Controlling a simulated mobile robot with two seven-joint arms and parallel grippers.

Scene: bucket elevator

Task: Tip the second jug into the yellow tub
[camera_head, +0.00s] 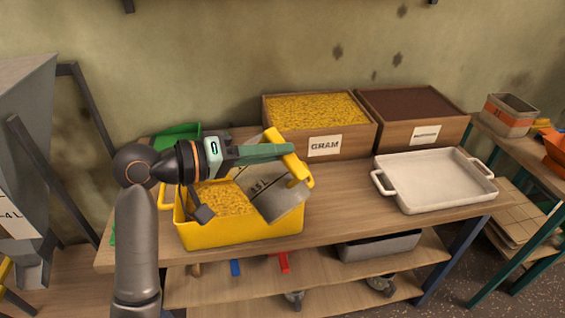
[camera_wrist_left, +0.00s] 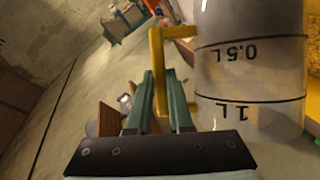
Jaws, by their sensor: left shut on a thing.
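The yellow tub (camera_head: 245,234) stands on the table's left part, with yellow grain (camera_head: 220,198) inside. My left gripper (camera_head: 288,151) is shut on the yellow handle (camera_head: 301,171) of a clear, grey-looking jug (camera_head: 284,203). The jug is steeply tilted over the tub's right part, its lower end inside the tub's outline. In the left wrist view the jug (camera_wrist_left: 250,65) shows upside-down 0.5L and 1L marks, and the green fingers (camera_wrist_left: 160,85) are at its yellow handle. I cannot tell how much is left in the jug. My right gripper is not in view.
A wooden box labelled GRAM (camera_head: 325,145) and a box of dark brown grain (camera_head: 425,133) stand behind. A white two-handled tray (camera_head: 437,197) is at right. A green container (camera_head: 178,136) is at the back left. The table between tub and tray is clear.

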